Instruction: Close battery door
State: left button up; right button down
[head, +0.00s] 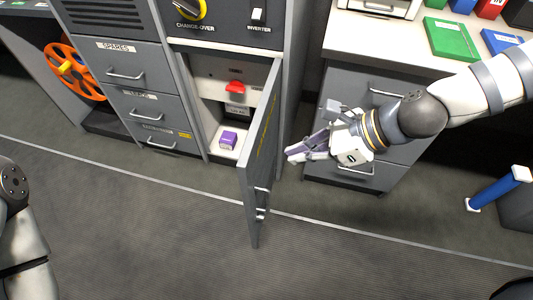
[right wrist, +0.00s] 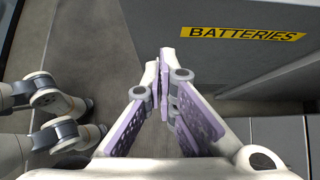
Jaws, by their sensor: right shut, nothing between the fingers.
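The battery door (head: 258,150) is a grey panel standing wide open, swung out from the right side of its compartment (head: 215,82). A bar handle (head: 262,203) sits near its free end. In the right wrist view, the door's face (right wrist: 200,50) carries a yellow BATTERIES label (right wrist: 243,34). My right gripper (head: 290,154) is shut and empty, just right of the door's outer face. Its purple-padded fingertips (right wrist: 165,65) also show in the right wrist view, pointing at the door; whether they touch it I cannot tell. My left gripper is out of view.
Inside the compartment are a red switch (head: 236,87) and a purple box (head: 229,139). Labelled drawers (head: 125,75) stand left, and a drawer cabinet (head: 345,85) stands close behind my right gripper. An orange reel (head: 75,70) is at far left. Floor (head: 160,225) in front is clear.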

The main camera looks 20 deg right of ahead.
aim_at(253, 161)
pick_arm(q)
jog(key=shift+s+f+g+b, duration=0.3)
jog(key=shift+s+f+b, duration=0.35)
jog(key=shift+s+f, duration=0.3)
pick_arm(e)
jog(key=shift+w+a+f, duration=0.3)
jog(key=shift+w+a, duration=0.25)
jog(key=shift+a, duration=0.3)
jog(key=shift+w+a+f, duration=0.35)
jog(key=shift+w+a, duration=0.2)
jog(key=shift+a, duration=0.3)
jog(key=shift+w+a+f, duration=0.3)
jog(key=shift+w+a, duration=0.25)
jog(key=shift+a, duration=0.3)
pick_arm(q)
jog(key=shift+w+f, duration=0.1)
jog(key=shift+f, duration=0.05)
